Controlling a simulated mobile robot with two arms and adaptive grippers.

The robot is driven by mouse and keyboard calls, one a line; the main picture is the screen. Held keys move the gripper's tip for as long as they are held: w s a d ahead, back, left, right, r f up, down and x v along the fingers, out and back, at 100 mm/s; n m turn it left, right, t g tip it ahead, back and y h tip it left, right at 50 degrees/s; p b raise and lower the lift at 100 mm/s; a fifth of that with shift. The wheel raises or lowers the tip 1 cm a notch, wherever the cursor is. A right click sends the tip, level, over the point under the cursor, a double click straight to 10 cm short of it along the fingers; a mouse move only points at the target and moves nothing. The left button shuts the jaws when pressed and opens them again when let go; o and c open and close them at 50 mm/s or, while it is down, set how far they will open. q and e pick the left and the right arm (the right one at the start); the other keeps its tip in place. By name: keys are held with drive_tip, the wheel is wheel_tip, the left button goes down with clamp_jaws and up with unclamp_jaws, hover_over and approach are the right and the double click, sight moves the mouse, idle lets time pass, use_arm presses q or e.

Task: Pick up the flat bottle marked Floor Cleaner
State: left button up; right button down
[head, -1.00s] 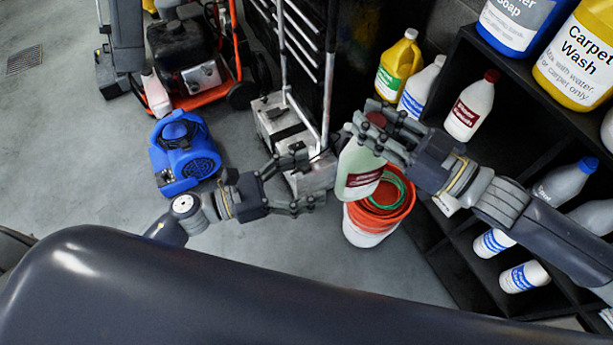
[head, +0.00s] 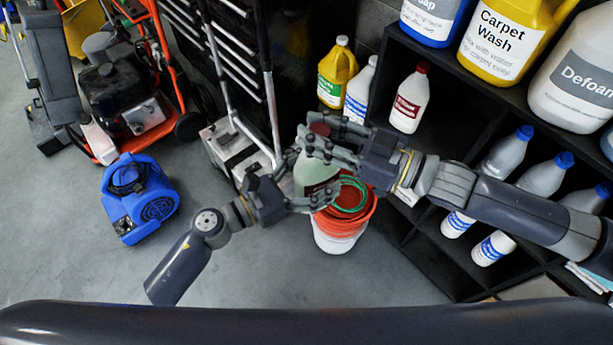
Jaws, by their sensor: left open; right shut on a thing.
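A pale green bottle (head: 311,172) with a red cap (head: 319,129) and a dark red label hangs in front of the shelf. Its label is too small and covered to read, so I cannot tell whether it says Floor Cleaner. My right gripper (head: 314,142) is shut on this bottle near its neck, coming from the right. My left gripper (head: 322,176) is open, with its fingers at the bottle's lower part from the left. I cannot tell whether they touch it. The fingers of both grippers hide parts of the bottle.
An orange and white bucket (head: 340,235) with a green coil stands on the floor below the bottle. A black shelf (head: 455,100) with several bottles fills the right. A blue blower (head: 138,200) and a metal trolley stand left. The front floor is clear.

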drive_tip(key=shift+r, duration=0.15)
use_arm(q)
drive_tip(key=c, duration=1.5)
drive_tip(key=shift+r, duration=0.1)
drive_tip(key=shift+c, duration=1.2)
use_arm(e)
drive_tip(key=c, duration=1.6)
unclamp_jaws()
drive_tip(key=o, duration=0.5)
